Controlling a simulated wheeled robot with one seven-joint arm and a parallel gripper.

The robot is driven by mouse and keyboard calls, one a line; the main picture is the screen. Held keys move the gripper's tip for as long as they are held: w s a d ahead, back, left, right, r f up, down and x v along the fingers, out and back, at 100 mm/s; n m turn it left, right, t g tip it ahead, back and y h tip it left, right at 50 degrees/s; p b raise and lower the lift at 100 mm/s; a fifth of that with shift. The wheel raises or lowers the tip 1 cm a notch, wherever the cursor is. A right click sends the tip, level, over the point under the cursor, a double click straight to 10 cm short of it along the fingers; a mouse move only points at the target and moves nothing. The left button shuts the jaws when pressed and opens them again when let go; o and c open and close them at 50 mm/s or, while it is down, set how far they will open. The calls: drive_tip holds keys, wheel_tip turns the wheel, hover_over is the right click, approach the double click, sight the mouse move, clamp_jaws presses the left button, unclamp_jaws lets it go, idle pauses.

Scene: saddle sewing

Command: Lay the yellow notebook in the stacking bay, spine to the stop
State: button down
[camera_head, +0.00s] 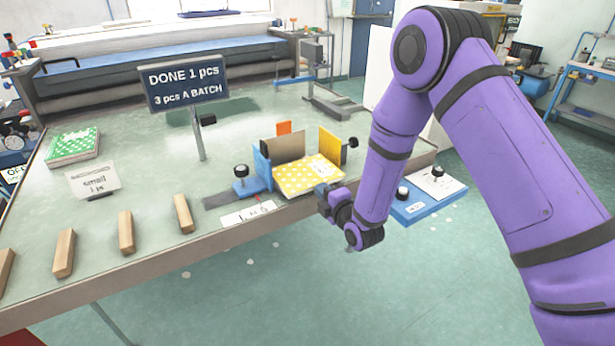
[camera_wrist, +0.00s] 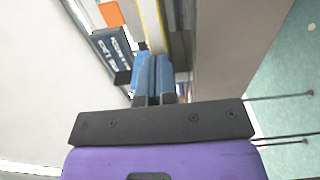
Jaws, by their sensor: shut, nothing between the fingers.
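The yellow notebook (camera_head: 309,176) with white dots lies flat in the stacking bay, between its blue left wall (camera_head: 262,171) and its yellow right wall (camera_head: 329,146). A brown upright plate (camera_head: 284,147) stands behind it. Which edge is the spine, and whether it touches the stop, I cannot tell. My gripper (camera_head: 325,203) is at the notebook's near right corner, by the table's front edge. In the wrist view my gripper (camera_wrist: 154,78) is shut and empty.
A dark sign (camera_head: 187,88) reads "DONE 1 pcs, 3 pcs A BATCH". A green patterned stack (camera_head: 74,145) lies at the table's left. Several wooden blocks (camera_head: 126,231) line the front edge. A blue fixture (camera_head: 420,205) sits to the right of my gripper.

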sight(316, 182)
drive_tip(key=shift+x, duration=1.85)
drive_tip(key=v, duration=0.6)
idle(0.5)
